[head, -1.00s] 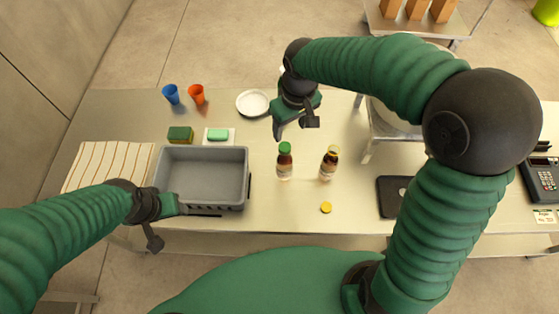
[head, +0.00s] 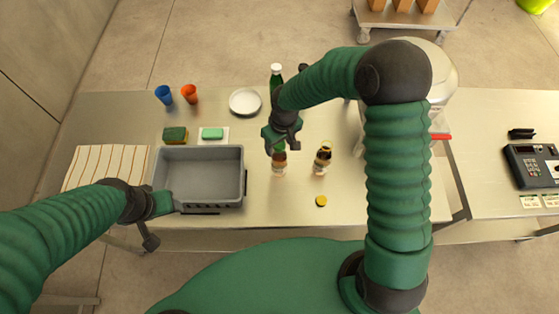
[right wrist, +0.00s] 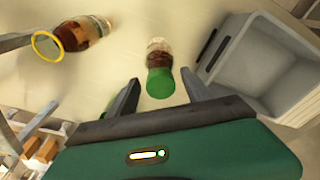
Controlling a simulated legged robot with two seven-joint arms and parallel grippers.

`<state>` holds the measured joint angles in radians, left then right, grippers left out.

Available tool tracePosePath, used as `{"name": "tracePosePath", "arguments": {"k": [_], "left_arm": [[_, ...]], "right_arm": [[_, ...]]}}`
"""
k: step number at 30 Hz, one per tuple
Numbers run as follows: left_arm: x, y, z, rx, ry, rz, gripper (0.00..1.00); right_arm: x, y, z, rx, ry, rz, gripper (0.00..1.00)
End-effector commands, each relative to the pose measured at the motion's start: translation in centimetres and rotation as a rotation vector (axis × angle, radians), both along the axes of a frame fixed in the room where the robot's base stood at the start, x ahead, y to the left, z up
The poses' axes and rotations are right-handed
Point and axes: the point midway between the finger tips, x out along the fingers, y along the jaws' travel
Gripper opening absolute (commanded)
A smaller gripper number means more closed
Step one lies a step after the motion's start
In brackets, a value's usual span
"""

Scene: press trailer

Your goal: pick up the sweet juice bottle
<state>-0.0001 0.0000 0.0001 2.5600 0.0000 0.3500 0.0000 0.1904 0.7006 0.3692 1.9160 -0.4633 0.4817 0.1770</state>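A small brown bottle with a green cap (head: 279,167) stands upright on the steel table. A second brown bottle (head: 322,160) with a yellow neck ring stands to its right. I cannot read which label says sweet juice. My right gripper (head: 281,147) is open just over the green-capped bottle and hides part of its cap. In the right wrist view the green cap (right wrist: 160,83) lies between and just beyond the spread fingers; contact is not visible. The yellow-ringed bottle (right wrist: 80,35) is off to the left there. My left gripper (head: 172,224) is open beside the grey bin's front left corner.
The grey bin (head: 159,180) stands left of the bottles. A yellow cap (head: 321,201) lies in front. A green bottle (head: 276,74) stands at the back near my right arm.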

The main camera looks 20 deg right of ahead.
Motion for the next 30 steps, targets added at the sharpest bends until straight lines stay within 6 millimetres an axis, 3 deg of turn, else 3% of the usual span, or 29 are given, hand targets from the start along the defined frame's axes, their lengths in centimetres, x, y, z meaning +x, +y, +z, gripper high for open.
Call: {"name": "tracePosePath", "arguments": {"k": [1, 13, 30], "left_arm": [[-0.01, 0.01, -0.01, 0.000, 0.000, 0.000, 0.59], [-0.01, 0.00, -0.01, 0.000, 0.000, 0.000, 0.59], [0.00, 0.01, -0.01, 0.000, 0.000, 0.000, 0.59]], "right_arm": [[-0.02, -0.01, 0.01, 0.000, 0.000, 0.000, 0.51], [-0.01, -0.08, 0.01, 0.001, 0.000, -0.001, 0.00], [-0.04, -0.10, 0.00, 0.000, 0.001, -0.001, 0.00]]}}
